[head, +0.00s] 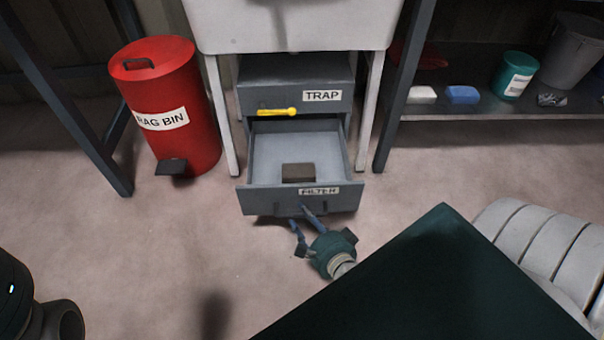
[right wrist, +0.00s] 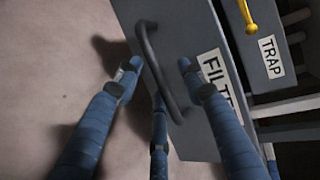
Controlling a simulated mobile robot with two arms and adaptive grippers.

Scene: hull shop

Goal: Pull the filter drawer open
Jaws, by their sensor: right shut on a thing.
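The grey filter drawer (head: 262,203), labelled FILTER, stands pulled out below the trap drawer (head: 322,105). Its inside shows, with a dark brown block (head: 298,172) near the front panel. My right gripper (head: 302,214) is at the drawer's front, its blue fingers reaching up to it from below. In the right wrist view the fingers sit on both sides of the dark bar handle (right wrist: 150,50), with the FILTER label beside them. The right gripper is shut on this handle. My left gripper is not in view.
A yellow handle (head: 278,112) sits on the shut trap drawer. A red rag bin (head: 178,90) with a pedal stands left of the drawers. A shelf (head: 470,130) at right holds a teal tub (head: 515,75), a blue block and a bucket. Floor before the drawer is clear.

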